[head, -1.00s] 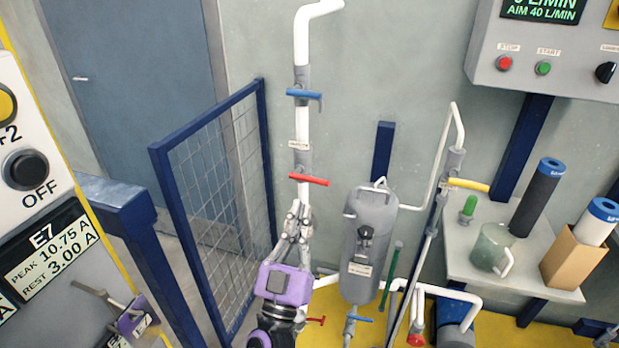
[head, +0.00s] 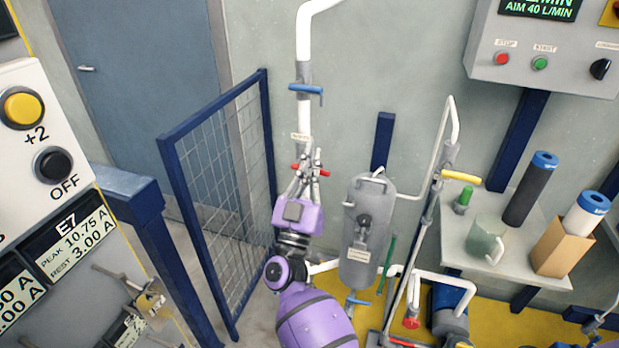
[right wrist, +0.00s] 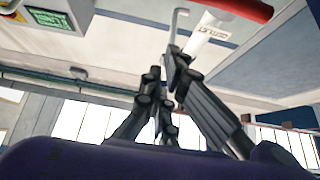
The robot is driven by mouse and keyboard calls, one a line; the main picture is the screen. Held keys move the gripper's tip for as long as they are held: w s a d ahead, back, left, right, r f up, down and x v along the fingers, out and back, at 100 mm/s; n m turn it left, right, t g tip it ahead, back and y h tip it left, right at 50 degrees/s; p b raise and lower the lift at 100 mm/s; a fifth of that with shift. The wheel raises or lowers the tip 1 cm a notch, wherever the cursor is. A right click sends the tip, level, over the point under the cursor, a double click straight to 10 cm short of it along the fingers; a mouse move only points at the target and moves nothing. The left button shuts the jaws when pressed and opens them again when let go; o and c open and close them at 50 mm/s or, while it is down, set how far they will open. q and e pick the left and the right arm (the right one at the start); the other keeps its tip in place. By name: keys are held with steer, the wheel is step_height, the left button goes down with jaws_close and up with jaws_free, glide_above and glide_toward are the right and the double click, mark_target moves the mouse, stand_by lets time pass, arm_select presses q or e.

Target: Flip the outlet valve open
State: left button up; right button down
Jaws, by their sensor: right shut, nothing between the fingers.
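The outlet valve's red handle (head: 322,173) is on the white upright pipe (head: 305,119) and sticks out crosswise, to the right. My right gripper (head: 312,157) is shut and empty, and its fingers partly cover the handle and pipe in the head view. In the right wrist view the red handle (right wrist: 240,8) is at the top edge, by a white pipe section (right wrist: 205,37) labelled OUTLET. My fingertips (right wrist: 175,60) are below and left of it, with a visible gap. Whether they touch the handle's other side is hidden. My left gripper is not in view.
A blue handle (head: 305,90) is higher on the same pipe. A grey tank (head: 368,235) stands close on the right, with a yellow-handled pipe (head: 460,177) beyond. A blue mesh gate (head: 222,200) is on the left. The control box (head: 540,45) is at upper right.

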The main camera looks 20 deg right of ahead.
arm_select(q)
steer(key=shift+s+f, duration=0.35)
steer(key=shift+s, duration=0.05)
arm_select(e)
steer(key=f, duration=0.4)
steer(key=shift+w+d, duration=0.3)
